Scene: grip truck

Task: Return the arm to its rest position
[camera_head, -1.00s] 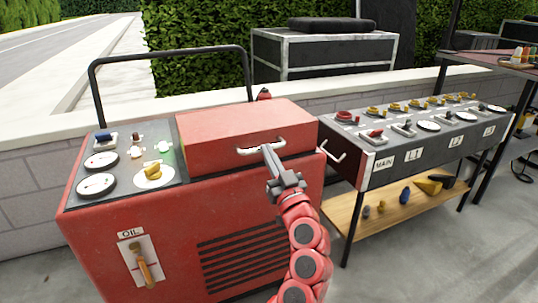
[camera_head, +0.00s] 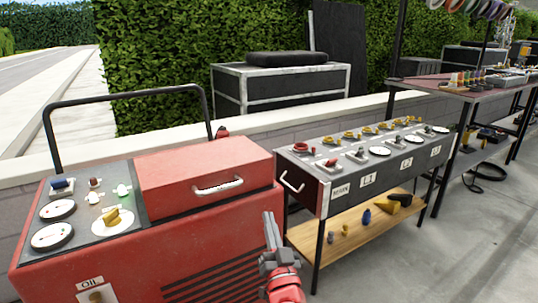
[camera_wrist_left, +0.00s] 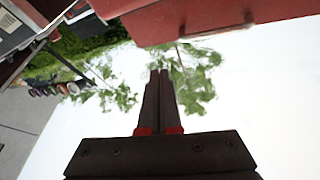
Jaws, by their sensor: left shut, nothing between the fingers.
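My left gripper (camera_head: 270,232) is shut and empty. It points up in front of the right end of the red generator (camera_head: 90,258), apart from the white handle (camera_head: 218,187) on the red box-shaped cover (camera_head: 205,165). In the left wrist view its closed fingers (camera_wrist_left: 159,85) stand against pale sky, with nothing between them. The red machine body (camera_wrist_left: 215,18) fills the top of that view. My right gripper is not in view.
A distribution panel (camera_head: 365,175) with knobs and dials stands right of the generator, above a wooden shelf (camera_head: 350,236) holding small items. A black case (camera_head: 285,90) stands behind a low wall. The paved floor (camera_head: 440,255) at the right is clear.

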